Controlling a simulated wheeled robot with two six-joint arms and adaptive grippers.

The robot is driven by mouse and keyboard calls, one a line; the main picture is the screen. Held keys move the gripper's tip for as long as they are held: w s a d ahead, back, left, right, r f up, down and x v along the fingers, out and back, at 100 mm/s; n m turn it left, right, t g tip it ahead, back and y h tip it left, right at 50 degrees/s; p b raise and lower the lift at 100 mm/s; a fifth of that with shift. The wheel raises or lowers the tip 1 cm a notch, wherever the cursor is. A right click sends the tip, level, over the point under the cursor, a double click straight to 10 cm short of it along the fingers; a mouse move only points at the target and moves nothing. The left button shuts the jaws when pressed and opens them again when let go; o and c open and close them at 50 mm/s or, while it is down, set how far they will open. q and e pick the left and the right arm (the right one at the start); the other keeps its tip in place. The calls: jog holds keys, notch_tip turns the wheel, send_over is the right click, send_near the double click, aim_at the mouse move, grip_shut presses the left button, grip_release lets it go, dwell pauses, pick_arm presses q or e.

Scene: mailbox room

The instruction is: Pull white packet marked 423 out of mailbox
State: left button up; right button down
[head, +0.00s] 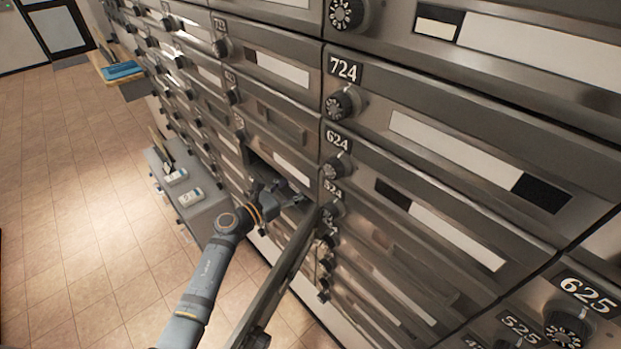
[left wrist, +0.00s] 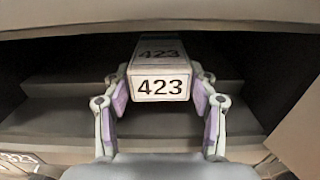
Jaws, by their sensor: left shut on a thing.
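The white packet marked 423 (left wrist: 162,87) lies inside an open mailbox compartment (left wrist: 60,88) in the left wrist view, its numbered end facing out. My left gripper (left wrist: 160,98) has a finger on each side of the packet's near end and is shut on it. In the head view my left gripper (head: 274,195) is at the mouth of the open compartment, and the packet is mostly hidden there. My right gripper is not in view.
The open mailbox door (head: 283,278) sticks out just right of my left arm. Closed mailboxes with dials surround the opening. A grey cabinet (head: 207,212) with small boxes stands at left by the wall. The tiled floor (head: 75,200) at left is clear.

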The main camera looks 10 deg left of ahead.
pick_arm(q)
jog(key=b+v, duration=0.3)
jog(key=v, duration=1.2)
